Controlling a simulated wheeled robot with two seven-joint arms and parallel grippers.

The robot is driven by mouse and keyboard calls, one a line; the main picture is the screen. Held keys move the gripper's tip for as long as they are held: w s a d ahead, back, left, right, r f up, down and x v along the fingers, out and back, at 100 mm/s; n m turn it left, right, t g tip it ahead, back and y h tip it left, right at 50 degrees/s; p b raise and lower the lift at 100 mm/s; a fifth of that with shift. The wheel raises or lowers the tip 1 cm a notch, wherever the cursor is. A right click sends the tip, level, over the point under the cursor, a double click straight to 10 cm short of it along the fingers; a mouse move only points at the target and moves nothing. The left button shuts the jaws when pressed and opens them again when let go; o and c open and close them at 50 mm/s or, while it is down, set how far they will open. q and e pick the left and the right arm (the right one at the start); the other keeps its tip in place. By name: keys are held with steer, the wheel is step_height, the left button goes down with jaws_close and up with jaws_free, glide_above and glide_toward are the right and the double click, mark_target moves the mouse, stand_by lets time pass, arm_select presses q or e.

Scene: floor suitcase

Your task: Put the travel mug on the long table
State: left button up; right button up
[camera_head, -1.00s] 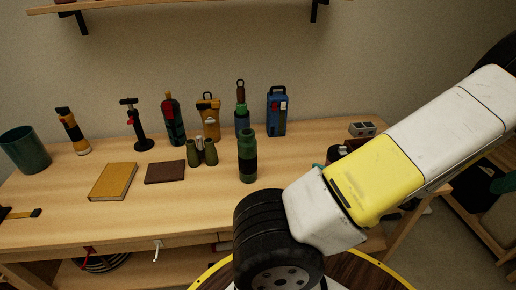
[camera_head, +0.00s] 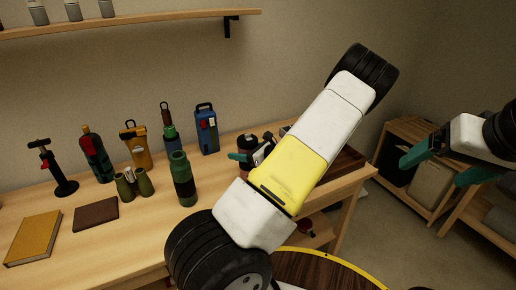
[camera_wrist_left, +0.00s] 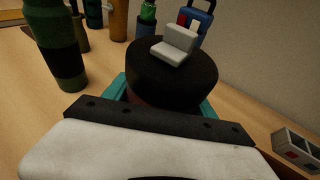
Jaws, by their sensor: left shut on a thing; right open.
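The travel mug has a wide dark lid with a light flip piece and a dark reddish body; it shows in the left wrist view (camera_wrist_left: 170,75) and behind my arm in the head view (camera_head: 247,142). My left gripper (camera_head: 252,157) has teal fingers shut around the mug's body, below the lid. The mug looks upright over the right part of the long table (camera_head: 150,228). Its base is hidden, so I cannot tell whether it touches the tabletop. My right gripper (camera_head: 430,168) is open and empty, off to the right beyond the table.
A green bottle (camera_head: 183,180) stands left of the mug. Binoculars (camera_head: 133,184), a blue case (camera_head: 206,130), a brown notebook (camera_head: 96,214) and a yellow book (camera_head: 34,238) are further left or behind. A small grey device (camera_wrist_left: 297,150) lies at the right. Bare wood shows at the front.

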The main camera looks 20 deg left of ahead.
arm_select(q)
steer(key=shift+w+a+f, duration=0.1)
steer(key=shift+a+f, duration=0.05)
steer(key=shift+f, duration=0.75)
steer(key=shift+w+a+f, duration=0.1)
steer(key=shift+a+f, duration=0.05)
steer(key=shift+f, duration=0.75)
steer(key=o, duration=1.6)
steer(key=shift+f, duration=0.15)
steer(key=shift+o, duration=0.3)
steer(key=shift+d+r, duration=0.2)
steer(key=v, duration=1.1)
steer(key=s+d+r+n+t+h, duration=0.1)
steer(key=s+d+r+n+h, duration=0.3)
steer(key=r, duration=0.5)
steer(key=s+d+r+n+t+h, duration=0.1)
steer(key=s+d+r+n+h, duration=0.3)
steer(key=s+r+n+h, duration=0.3)
steer(key=s+d+r+n+t+h, duration=0.1)
steer(key=s+d+r+n+h, duration=0.3)
steer(key=s+r+n, duration=0.4)
steer(key=s+r+h, duration=0.1)
steer(key=s+r, duration=0.2)
steer(key=s, duration=0.1)
steer(key=shift+s+n, duration=0.15)
steer(key=shift+n, duration=0.25)
